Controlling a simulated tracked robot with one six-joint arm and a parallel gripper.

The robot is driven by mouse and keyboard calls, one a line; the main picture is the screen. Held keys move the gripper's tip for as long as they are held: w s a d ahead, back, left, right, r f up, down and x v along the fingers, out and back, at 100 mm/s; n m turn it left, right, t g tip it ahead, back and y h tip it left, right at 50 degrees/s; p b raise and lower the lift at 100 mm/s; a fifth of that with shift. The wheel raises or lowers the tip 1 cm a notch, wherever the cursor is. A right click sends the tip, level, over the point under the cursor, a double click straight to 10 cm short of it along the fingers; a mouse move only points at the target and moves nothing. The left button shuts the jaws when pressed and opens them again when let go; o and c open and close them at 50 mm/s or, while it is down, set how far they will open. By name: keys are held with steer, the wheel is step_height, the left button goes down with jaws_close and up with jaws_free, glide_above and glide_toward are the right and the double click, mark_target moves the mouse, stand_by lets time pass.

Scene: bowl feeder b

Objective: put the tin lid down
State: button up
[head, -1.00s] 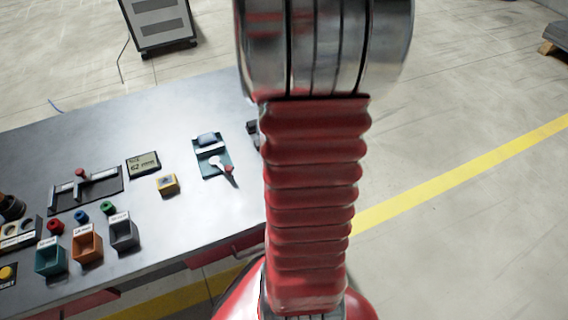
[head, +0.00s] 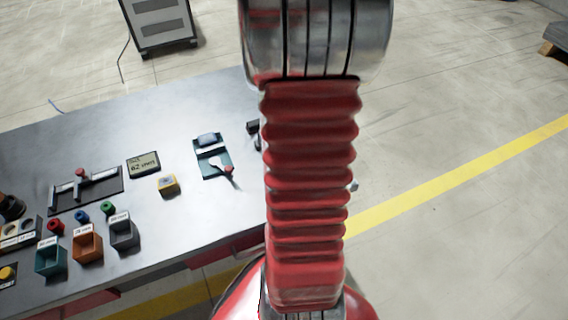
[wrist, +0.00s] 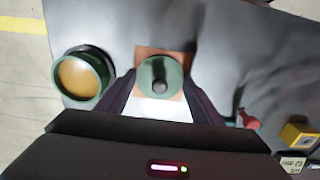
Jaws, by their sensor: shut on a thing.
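In the wrist view the tin lid (wrist: 152,70) is a round green disc with a dark knob. My gripper (wrist: 160,84) is shut on it, with one dark finger on each side. Behind the lid in the picture is a brown-orange square patch (wrist: 147,52), with a white patch (wrist: 160,108) below it. I cannot tell how far the lid is above them. The open green tin (wrist: 103,92), with an orange-brown inside, stands to the left of the lid. In the head view my arm hides the lid, the tin and the gripper.
In the head view the grey bench (head: 120,115) carries a teal fixture with a dark and red lever (head: 228,171), a yellow box (head: 167,185), a display (head: 143,163) and small coloured bins (head: 87,246). The yellow box shows at lower right in the wrist view (wrist: 299,135).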

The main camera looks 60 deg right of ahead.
steer(key=o, duration=1)
steer(key=shift+f, duration=0.1)
steer(key=shift+o, duration=0.2)
step_height(320, 180, up, 12)
stand_by(0.6)
steer(key=w+a+r+n+t, duration=0.1)
steer(key=a+r+n+t, duration=0.1)
steer(key=a, duration=0.8)
steer(key=a+r+n+t, duration=0.1)
steer(key=a+r, duration=0.4)
steer(key=a, duration=0.5)
steer(key=w+a+r+n+t, duration=0.1)
steer(key=a+r+n+t, duration=0.1)
steer(key=a, duration=0.9)
steer(key=shift+w+r+n+t, duration=0.35)
steer(key=shift+r+n, duration=0.25)
steer(key=shift+r, duration=0.3)
